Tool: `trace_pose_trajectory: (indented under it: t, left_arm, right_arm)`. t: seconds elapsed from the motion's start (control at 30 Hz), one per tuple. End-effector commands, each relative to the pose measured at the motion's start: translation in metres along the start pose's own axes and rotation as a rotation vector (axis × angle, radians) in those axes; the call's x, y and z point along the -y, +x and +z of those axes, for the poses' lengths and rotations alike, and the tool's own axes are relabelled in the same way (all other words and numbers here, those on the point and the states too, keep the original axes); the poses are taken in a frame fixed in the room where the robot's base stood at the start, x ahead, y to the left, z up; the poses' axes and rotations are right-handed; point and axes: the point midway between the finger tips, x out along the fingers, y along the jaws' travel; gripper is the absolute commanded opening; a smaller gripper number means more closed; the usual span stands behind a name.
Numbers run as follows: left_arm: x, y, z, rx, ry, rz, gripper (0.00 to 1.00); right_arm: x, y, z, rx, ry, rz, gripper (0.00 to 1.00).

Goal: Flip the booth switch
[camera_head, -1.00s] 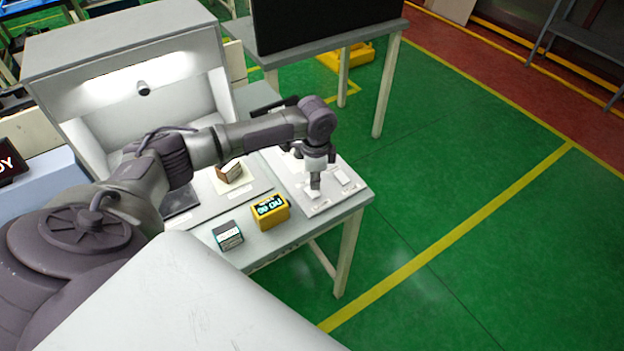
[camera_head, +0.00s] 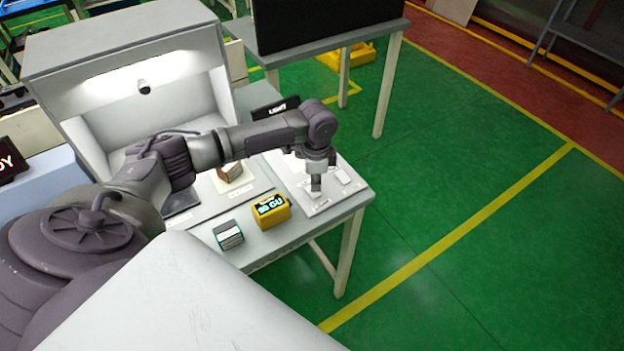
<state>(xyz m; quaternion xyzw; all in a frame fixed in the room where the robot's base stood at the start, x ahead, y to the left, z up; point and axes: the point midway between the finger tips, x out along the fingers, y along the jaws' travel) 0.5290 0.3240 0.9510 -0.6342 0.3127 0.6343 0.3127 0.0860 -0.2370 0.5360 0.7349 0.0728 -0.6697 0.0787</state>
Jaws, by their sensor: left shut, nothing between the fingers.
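The light booth (camera_head: 130,62) is a grey box with an open front at the left, and its inside is brightly lit. A light panel (camera_head: 322,207) with small white raised pieces lies on the right end of the table, one white piece (camera_head: 343,177) just right of my gripper. My left gripper (camera_head: 316,191) points down, shut and empty, with its tips at or just above another white piece on the panel. I cannot tell whether they touch. The gripper hides part of the panel, and which piece is the switch is not clear. My right gripper is not in view.
A yellow box with a lit display (camera_head: 271,211) and a small dark teal box (camera_head: 228,235) stand near the table's front edge. A brown block (camera_head: 230,171) sits behind them. A black sign reading LIGHT (camera_head: 275,108) stands behind my arm. Green floor right of the table is clear.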

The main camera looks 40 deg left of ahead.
Motion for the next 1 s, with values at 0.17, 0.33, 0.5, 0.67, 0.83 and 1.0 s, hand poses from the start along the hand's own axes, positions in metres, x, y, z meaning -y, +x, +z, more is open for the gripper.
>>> trace_pose_trajectory:
  t: [0.17, 0.33, 0.5, 0.67, 0.83, 1.0]
  left_arm:
    - [0.0000, 0.0000, -0.0001, 0.000, 0.000, 0.000, 0.00]
    - [0.0000, 0.0000, 0.0000, 0.000, 0.000, 0.000, 0.00]
    - [0.0000, 0.0001, 0.0000, 0.000, 0.000, 0.000, 0.00]
    - [0.0000, 0.0016, 0.0000, 0.000, 0.000, 0.000, 0.00]
    - [0.0000, 0.0042, -0.0001, 0.000, 0.000, 0.000, 0.00]
    - [0.0000, 0.0067, -0.0001, 0.000, 0.000, 0.000, 0.00]
  right_arm:
    - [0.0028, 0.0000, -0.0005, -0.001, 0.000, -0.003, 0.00]
    - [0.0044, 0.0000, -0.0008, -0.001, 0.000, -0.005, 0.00]
    - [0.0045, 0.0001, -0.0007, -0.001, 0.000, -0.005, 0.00]
    - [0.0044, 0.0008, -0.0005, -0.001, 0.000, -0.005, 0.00]
    - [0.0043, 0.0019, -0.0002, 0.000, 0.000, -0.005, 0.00]
    - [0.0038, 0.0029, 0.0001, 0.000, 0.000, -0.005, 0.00]
